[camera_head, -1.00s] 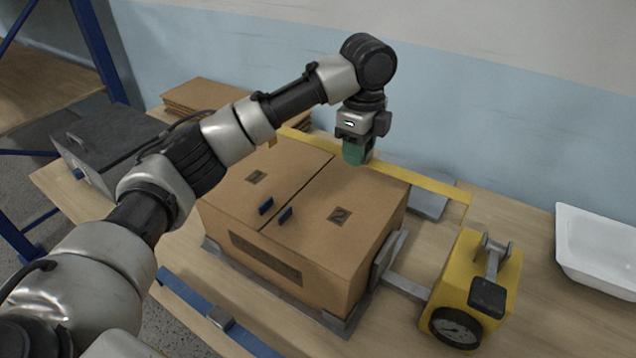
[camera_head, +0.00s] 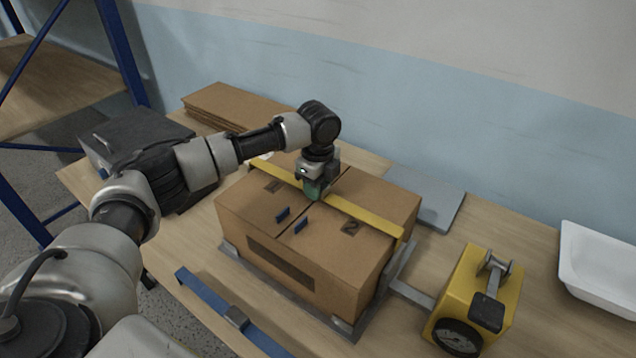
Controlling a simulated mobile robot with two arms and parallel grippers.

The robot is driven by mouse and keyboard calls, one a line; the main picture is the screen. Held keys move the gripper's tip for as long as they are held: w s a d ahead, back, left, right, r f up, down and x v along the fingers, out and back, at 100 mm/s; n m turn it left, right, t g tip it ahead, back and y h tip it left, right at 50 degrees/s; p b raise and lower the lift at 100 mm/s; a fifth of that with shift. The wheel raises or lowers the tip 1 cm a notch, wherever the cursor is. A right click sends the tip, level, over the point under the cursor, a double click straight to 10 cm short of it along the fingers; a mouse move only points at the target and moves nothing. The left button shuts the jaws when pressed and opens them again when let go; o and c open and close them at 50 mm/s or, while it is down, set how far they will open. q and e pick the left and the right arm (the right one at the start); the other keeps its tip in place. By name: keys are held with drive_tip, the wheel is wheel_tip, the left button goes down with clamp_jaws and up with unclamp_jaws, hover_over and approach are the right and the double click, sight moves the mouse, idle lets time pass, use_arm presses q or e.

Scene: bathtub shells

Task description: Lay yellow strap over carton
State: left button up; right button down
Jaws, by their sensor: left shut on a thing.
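The brown carton (camera_head: 318,255) sits in a grey metal frame on the wooden table, with its top flaps closed and marked 1 and 2. The yellow strap (camera_head: 372,218) runs across the carton's top from the back left to the right edge. Its right end is at the carton's right edge; I cannot tell if it touches the top all along. My left gripper (camera_head: 314,192) is shut on the strap near its middle, just over the carton top, and hides that part of it. My right gripper is not in view.
A yellow device with a dial (camera_head: 473,300) stands right of the carton, joined to the frame. A white tray (camera_head: 598,268) is at the far right. Flat cardboard (camera_head: 232,105) and a dark grey box (camera_head: 128,140) lie at the back left. A grey plate (camera_head: 430,195) lies behind.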

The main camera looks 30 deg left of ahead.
use_arm(q)
drive_tip(key=shift+f, duration=0.3)
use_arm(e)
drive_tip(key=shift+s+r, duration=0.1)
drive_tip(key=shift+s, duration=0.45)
use_arm(q)
drive_tip(key=shift+f, duration=0.1)
drive_tip(key=shift+f, duration=0.5)
drive_tip(key=o, duration=1)
drive_tip(key=shift+f, duration=0.1)
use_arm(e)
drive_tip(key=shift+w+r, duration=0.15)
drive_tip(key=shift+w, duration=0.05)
use_arm(q)
drive_tip(key=shift+s+f, duration=0.1)
